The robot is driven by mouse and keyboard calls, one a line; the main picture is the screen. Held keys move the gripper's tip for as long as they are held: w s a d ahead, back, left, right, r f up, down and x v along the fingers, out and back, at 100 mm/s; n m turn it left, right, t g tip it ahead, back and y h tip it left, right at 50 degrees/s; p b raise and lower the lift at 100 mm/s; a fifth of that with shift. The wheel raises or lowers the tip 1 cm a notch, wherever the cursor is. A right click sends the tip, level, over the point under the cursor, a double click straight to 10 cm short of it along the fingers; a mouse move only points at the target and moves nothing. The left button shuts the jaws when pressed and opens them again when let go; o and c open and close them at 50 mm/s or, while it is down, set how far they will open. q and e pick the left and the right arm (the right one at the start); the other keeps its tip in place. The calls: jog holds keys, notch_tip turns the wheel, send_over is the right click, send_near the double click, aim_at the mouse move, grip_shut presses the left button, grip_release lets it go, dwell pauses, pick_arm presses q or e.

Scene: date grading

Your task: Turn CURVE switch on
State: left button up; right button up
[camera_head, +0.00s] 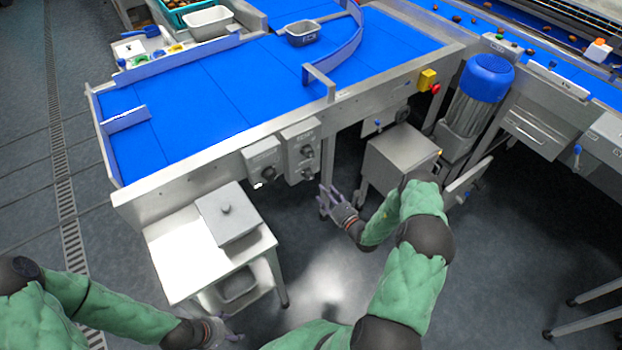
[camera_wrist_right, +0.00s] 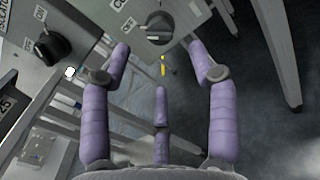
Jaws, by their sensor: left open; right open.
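Two grey switch boxes sit on the conveyor's front side. The left box (camera_head: 263,160) has one dark knob. The right box (camera_head: 297,136) has two dark knobs, an upper one (camera_head: 306,151) and a lower one (camera_head: 308,173). In the right wrist view a knob (camera_wrist_right: 158,28) with an OFF mark and a partly cut-off label shows beyond my fingers; I cannot tell for sure that it is CURVE. My right gripper (camera_head: 328,200) is open and empty, just below and right of the right box, apart from the knobs. My left gripper (camera_head: 228,330) is open, low at the front.
A metal side table (camera_head: 165,255) with a lidded grey box (camera_head: 228,215) stands left of my right gripper. The blue conveyor (camera_head: 200,110) runs above the switches. A grey cabinet (camera_head: 398,160) and a blue-capped motor (camera_head: 485,80) stand to the right. Open floor lies in front.

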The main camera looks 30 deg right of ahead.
aim_at(312, 178)
jog(key=w, duration=0.3)
jog(key=w+b, duration=0.1)
jog(key=w, duration=0.2)
jog(key=w+a+b, duration=0.1)
jog(key=w, duration=0.2)
jog(key=shift+w+d, duration=0.1)
jog(key=c, duration=1.1)
